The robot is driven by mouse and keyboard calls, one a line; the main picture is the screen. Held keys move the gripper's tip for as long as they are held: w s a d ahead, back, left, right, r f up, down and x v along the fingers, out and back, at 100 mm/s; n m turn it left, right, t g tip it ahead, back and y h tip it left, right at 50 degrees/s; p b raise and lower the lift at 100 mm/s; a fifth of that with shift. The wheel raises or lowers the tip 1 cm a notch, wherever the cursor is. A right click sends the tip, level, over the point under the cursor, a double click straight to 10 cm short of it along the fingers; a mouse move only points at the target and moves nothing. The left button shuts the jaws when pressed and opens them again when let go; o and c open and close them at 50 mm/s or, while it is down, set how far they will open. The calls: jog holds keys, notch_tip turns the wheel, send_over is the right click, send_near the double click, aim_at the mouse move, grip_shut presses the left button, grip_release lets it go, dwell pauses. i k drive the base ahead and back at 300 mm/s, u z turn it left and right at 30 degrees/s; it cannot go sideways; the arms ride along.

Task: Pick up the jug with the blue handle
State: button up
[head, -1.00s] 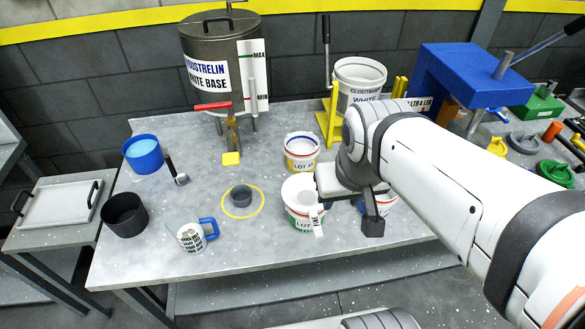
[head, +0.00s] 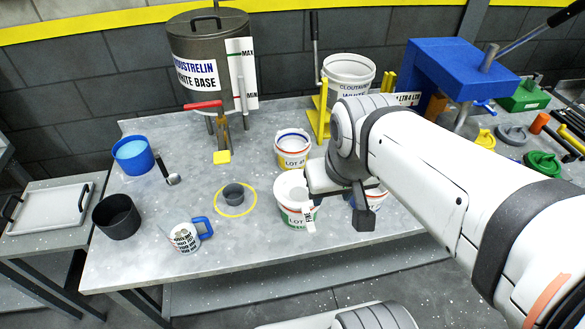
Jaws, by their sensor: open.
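The jug with the blue handle (head: 183,237) is a clear cup with dark printed marks, standing at the front left of the grey worktable (head: 130,270). Its blue handle points right, and its spout side faces left. My gripper (head: 335,205) is over the front middle of the table, well to the right of the jug and apart from it. One dark finger shows beside the arm. The gripper is open and overlaps the white pails in the picture; whether it touches them I cannot tell.
A black pot (head: 117,217) and blue tub (head: 133,155) stand left of the jug. White pails (head: 292,148) (head: 296,200) stand near my gripper. A large tank (head: 213,60) is behind.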

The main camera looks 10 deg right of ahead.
aim_at(178, 225)
jog(key=z, duration=0.05)
jog(key=k, duration=1)
jog(key=u, duration=0.9)
jog(key=i, duration=0.45)
jog(key=z, duration=0.25)
